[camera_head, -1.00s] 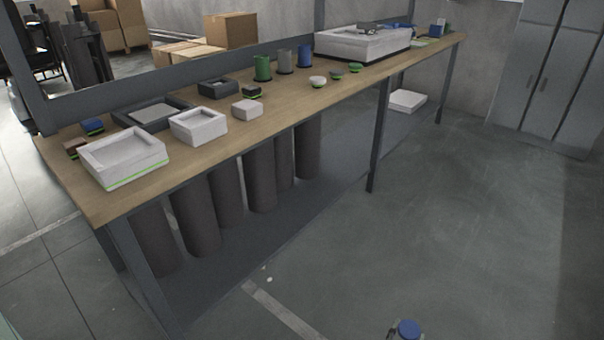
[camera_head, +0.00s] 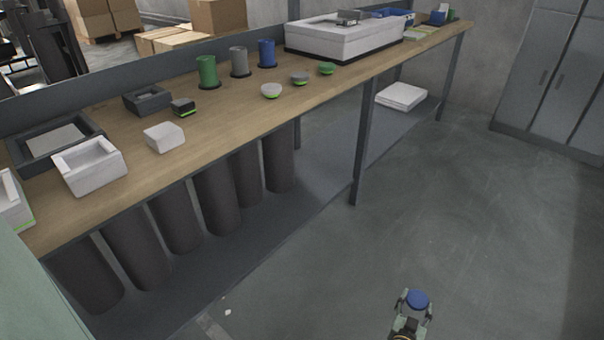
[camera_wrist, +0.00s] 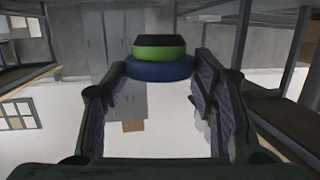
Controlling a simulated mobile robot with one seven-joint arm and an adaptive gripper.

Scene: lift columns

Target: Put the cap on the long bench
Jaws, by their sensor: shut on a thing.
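My gripper (camera_head: 413,303) is shut on the cap and holds it in the air over the open floor, in front of the long bench. The cap (camera_head: 418,298) shows a round blue face in the head view. In the wrist view the cap (camera_wrist: 160,60) has a blue rim, a green band and a dark end, and sits between the fingertips. The long bench (camera_head: 232,118) has a wooden top on dark legs and runs from the left foreground to the far right. My gripper is apart from it.
White boxes (camera_head: 90,165), dark trays (camera_head: 148,99) and a white block (camera_head: 164,137) stand on the left part of the bench. Green, grey and blue cylinders (camera_head: 239,62) and small bowl-like pieces (camera_head: 271,90) stand mid-bench. A large white case (camera_head: 335,42) is farther right. Grey cabinets (camera_head: 550,80) stand right.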

